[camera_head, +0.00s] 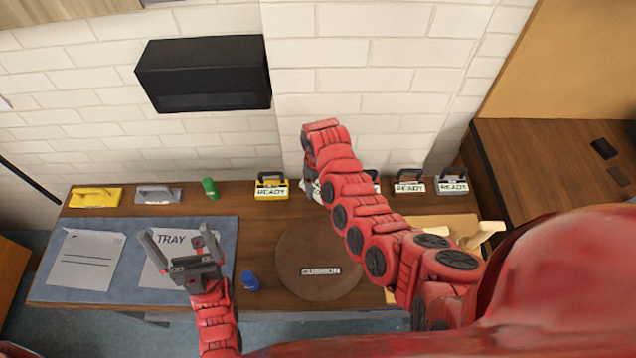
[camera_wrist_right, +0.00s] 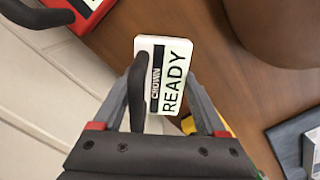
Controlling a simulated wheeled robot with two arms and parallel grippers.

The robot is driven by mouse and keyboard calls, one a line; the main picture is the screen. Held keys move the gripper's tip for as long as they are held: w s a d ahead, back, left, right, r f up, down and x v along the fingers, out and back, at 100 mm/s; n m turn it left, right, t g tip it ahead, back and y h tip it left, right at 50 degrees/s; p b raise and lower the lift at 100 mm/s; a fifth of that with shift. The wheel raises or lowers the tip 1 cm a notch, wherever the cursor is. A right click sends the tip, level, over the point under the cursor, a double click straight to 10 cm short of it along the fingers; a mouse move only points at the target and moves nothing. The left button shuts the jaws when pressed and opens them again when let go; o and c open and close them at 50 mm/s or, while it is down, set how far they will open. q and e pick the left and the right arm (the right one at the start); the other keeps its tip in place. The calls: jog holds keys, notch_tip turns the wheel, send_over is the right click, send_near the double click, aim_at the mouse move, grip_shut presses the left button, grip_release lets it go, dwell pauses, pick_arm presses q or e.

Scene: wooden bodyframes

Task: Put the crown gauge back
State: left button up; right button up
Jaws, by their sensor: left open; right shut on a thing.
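The crown gauge (camera_wrist_right: 170,78) is a white block with a dark handle, marked CROWN and READY in the right wrist view. My right gripper (camera_wrist_right: 163,85) is shut on it, with a finger on either side. In the head view only a white corner of the gauge (camera_head: 311,191) shows beside my right arm, at the back of the bench. I cannot tell whether it touches the bench. My left gripper (camera_head: 182,245) is open and empty above the blue tray mat (camera_head: 130,287).
A yellow READY gauge (camera_head: 271,187) stands just left of my right gripper. More READY gauges (camera_head: 408,183) stand to the right. A round brown cushion (camera_head: 318,250), a blue cylinder (camera_head: 249,281) and a green cylinder (camera_head: 209,187) are on the bench. A black box (camera_head: 203,74) hangs on the wall.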

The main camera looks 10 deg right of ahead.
aim_at(318, 186)
jog(key=shift+f, duration=0.15)
jog(key=o, duration=1.6)
jog(key=shift+c, duration=0.2)
jog(key=shift+r, duration=0.2)
jog(key=shift+w+r, duration=0.1)
jog(key=shift+r, duration=0.35)
notch_tip(318, 186, up, 6)
jog(key=shift+f+b, duration=0.1)
jog(key=shift+b, duration=0.8)
jog(key=shift+r+p, duration=1.15)
jog(key=shift+r, duration=1.55)
jog(key=shift+s+f, duration=0.15)
jog(key=shift+s, duration=0.05)
